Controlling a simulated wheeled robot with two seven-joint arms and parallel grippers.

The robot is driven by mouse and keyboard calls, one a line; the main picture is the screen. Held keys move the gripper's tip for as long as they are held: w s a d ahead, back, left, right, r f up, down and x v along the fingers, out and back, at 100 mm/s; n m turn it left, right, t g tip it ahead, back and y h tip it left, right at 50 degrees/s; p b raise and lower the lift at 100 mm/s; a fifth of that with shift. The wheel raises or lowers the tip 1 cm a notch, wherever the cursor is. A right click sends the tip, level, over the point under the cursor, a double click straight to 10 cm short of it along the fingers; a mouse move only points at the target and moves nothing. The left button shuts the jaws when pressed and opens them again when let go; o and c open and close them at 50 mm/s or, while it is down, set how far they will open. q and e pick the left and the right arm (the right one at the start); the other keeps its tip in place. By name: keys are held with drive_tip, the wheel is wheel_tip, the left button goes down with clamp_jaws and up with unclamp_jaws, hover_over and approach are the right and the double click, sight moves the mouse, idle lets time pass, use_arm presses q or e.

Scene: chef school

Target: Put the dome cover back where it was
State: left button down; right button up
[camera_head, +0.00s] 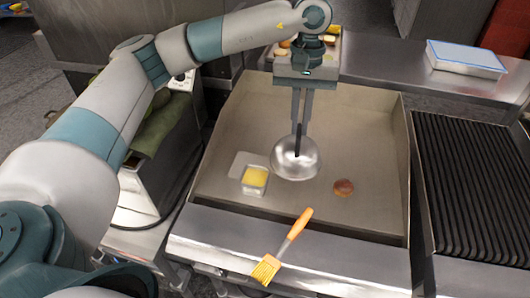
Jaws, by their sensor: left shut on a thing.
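The dome cover (296,164) is a shiny round metal dome with a dark upright handle, over the flat griddle plate (245,120). My left gripper (299,122) points straight down above the dome, with its fingers shut on the handle. I cannot tell whether the dome's rim touches the griddle or hangs just above it. Whatever is beneath the dome is hidden. My right gripper is not in view.
On the griddle, a small container with yellow contents (254,180) stands left of the dome and a brown round patty or bun (343,188) lies right. An orange-handled brush (284,246) crosses the front edge. A ribbed grill (475,190) and a blue-rimmed tray (466,60) are right.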

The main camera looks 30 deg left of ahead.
use_arm(q)
drive_tip(key=w+r+n+h+b, duration=0.1)
drive_tip(key=w+n+b, duration=0.1)
drive_tip(key=w+n, duration=0.5)
drive_tip(key=shift+w+a+r+n, duration=0.2)
drive_tip(key=shift+w+a+n, duration=0.2)
drive_tip(key=shift+w, duration=0.7)
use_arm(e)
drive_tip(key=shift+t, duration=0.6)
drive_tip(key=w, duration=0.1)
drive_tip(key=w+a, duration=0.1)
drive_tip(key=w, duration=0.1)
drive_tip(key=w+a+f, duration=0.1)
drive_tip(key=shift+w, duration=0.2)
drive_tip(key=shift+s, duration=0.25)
use_arm(q)
drive_tip(key=shift+a, duration=0.1)
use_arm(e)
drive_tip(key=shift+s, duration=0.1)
